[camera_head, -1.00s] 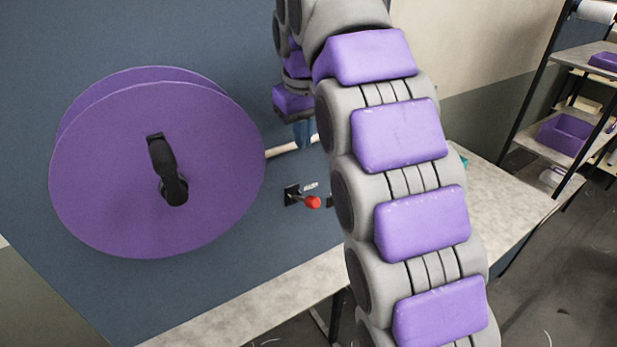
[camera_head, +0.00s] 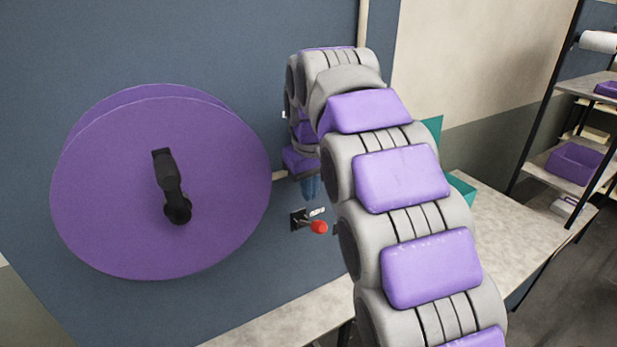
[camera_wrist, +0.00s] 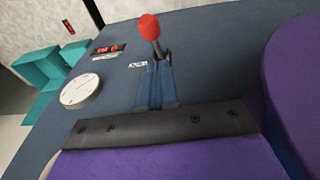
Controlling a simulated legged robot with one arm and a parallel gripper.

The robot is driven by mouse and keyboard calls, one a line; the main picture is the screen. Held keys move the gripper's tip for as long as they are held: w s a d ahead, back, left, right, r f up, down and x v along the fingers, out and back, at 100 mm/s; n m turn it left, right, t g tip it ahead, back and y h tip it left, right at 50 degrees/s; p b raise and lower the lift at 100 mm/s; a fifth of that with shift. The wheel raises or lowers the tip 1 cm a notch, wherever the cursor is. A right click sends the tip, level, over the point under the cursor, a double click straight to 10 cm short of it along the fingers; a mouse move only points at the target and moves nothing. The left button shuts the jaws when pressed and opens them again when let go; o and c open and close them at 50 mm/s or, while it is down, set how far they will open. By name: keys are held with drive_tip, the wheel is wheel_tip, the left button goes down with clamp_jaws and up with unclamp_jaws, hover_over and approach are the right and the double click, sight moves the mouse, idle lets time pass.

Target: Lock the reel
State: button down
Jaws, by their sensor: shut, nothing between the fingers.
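The purple reel (camera_head: 110,210) is mounted on the blue panel at the left in the head view, with a black crank handle (camera_head: 168,180) on its face. Its purple edge also shows at the right of the wrist view (camera_wrist: 298,80). A lever with a red knob (camera_head: 319,227) sticks out of the panel right of the reel; in the wrist view the red knob (camera_wrist: 149,27) stands just beyond my fingertips. My gripper (camera_head: 310,188) has blue fingers, shut and empty, pointing down above the lever. In the wrist view the shut fingers (camera_wrist: 156,85) point at the lever's base. I cannot tell whether they touch it.
The wrist view shows a white round dial (camera_wrist: 81,91), a red digital display (camera_wrist: 108,49) and teal bins (camera_wrist: 40,68) to the left. A grey table (camera_head: 285,316) runs below the panel. A shelf rack (camera_head: 575,85) stands at the far right.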

sight(315, 222)
drive_tip(key=shift+s+d+f+p, duration=0.1)
drive_tip(key=shift+d+f+p, duration=0.15)
drive_tip(key=shift+f, duration=0.9)
drive_tip(key=shift+s+d+f+p, duration=0.15)
drive_tip(key=shift+d+f, duration=0.2)
drive_tip(key=shift+f, duration=0.8)
drive_tip(key=shift+w+d+f, duration=0.1)
drive_tip(key=shift+w+f, duration=0.05)
drive_tip(key=shift+f, duration=0.2)
drive_tip(key=shift+f, duration=0.15)
